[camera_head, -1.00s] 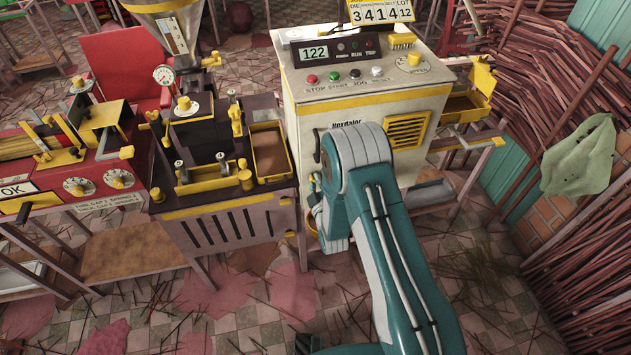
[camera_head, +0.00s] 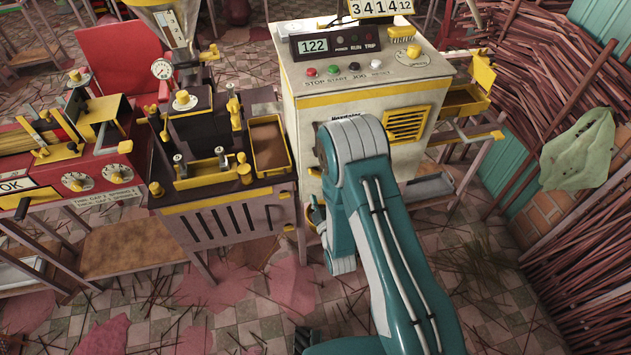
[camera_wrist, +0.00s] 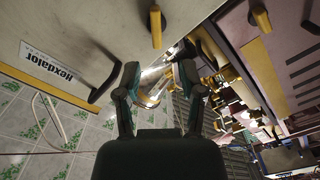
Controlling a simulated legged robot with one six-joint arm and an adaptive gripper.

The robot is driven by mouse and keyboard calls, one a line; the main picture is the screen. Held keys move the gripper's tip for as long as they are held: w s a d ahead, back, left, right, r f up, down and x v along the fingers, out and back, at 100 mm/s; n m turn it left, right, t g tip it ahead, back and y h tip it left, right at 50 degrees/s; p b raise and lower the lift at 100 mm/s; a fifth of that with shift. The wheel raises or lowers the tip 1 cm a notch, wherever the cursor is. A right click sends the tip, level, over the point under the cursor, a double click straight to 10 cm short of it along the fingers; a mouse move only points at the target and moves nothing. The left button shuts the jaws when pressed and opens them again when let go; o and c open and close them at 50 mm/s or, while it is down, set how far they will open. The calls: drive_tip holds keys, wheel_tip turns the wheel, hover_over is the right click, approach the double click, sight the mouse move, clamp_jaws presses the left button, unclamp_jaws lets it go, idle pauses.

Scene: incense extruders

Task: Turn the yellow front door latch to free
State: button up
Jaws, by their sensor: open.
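The cream Hexdalor cabinet (camera_head: 365,98) stands in front of me in the head view, with my arm covering part of its front. In the wrist view its front panel (camera_wrist: 60,35) carries a yellow latch (camera_wrist: 156,27), which sits beyond my fingertips and apart from them. A black handle (camera_wrist: 103,83) is on the same panel, close to my left finger. My gripper (camera_wrist: 160,72) is open, its two fingers spread, and it holds nothing.
The dark extruder (camera_head: 225,215) stands just left of the cabinet, with a narrow gap between them. A second yellow handle (camera_wrist: 262,18) shows at the wrist view's upper right. Incense stick bundles (camera_head: 570,70) fill the right side. The tiled floor has scattered sticks.

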drive_tip(key=v, duration=0.4)
drive_tip(key=shift+s, duration=0.3)
drive_tip(key=w+d+r+m+g+h, duration=0.25)
drive_tip(key=w+r, duration=0.35)
drive_tip(key=r, duration=0.4)
drive_tip(key=s+d+r+m+g, duration=0.1)
drive_tip(key=d+r+m+g, duration=0.1)
drive_tip(key=r, duration=0.4)
drive_tip(key=s+d+r+m+g, duration=0.2)
drive_tip(key=d+r, duration=0.1)
drive_tip(key=r, duration=0.3)
drive_tip(key=s+d+r+m+g, duration=0.1)
drive_tip(key=s+d+r+m, duration=0.1)
drive_tip(key=s, duration=0.6)
drive_tip(key=s+d+r+m+g+h, duration=0.1)
drive_tip(key=s+d+r+m+g, duration=0.1)
drive_tip(key=s+r, duration=0.3)
drive_tip(key=s+d+r+m+g+h, duration=0.1)
drive_tip(key=s+d+r+m+g, duration=0.1)
drive_tip(key=s, duration=1)
wheel_tip(320, 180, up, 2)
drive_tip(key=shift+d+r, duration=0.1)
drive_tip(key=shift+d, duration=0.45)
